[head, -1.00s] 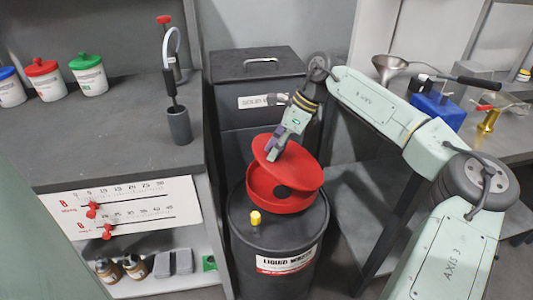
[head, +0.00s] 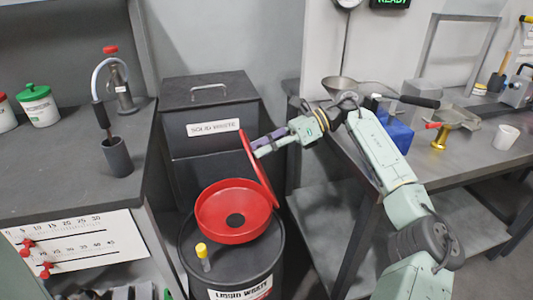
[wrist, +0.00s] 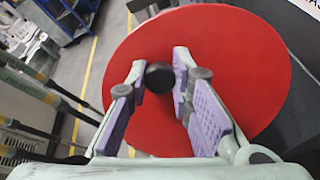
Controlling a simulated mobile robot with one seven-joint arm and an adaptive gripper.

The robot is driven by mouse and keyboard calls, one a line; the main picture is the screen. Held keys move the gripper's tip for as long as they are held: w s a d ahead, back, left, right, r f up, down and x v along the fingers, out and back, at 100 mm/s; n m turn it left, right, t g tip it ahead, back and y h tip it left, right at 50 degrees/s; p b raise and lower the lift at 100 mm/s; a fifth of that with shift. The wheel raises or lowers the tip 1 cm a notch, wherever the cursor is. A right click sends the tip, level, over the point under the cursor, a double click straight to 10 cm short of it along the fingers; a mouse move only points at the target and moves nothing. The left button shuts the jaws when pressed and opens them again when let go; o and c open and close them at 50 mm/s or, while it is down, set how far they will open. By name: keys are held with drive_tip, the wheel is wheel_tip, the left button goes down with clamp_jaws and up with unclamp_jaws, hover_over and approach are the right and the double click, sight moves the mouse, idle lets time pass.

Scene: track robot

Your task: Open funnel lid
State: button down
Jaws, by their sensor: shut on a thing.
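The red funnel (head: 215,224) sits on top of the dark liquid waste drum (head: 262,255), its bowl and dark centre hole uncovered. Its red round lid (head: 257,165) stands nearly upright at the right rim of the funnel. My gripper (head: 258,147) is at the upper part of the lid, reaching in from the right. In the wrist view the lid (wrist: 240,45) fills the middle, and my purple-padded gripper fingers (wrist: 160,85) are shut on a black knob (wrist: 159,77) on the lid's face.
A yellow-capped fitting (head: 202,252) stands on the drum top beside the funnel. The solid waste bin (head: 208,107) stands behind. A grey bench (head: 60,160) is at left. A right-hand table (head: 470,150) holds a metal funnel (head: 347,88) and a blue block (head: 392,135).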

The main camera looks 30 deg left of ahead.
drive_tip(key=shift+w+d+y, duration=0.2)
drive_tip(key=shift+w+y, duration=0.05)
drive_tip(key=shift+y, duration=0.05)
drive_tip(key=c, duration=1.4)
unclamp_jaws()
drive_tip(key=shift+r, duration=0.1)
wheel_tip(320, 180, up, 10)
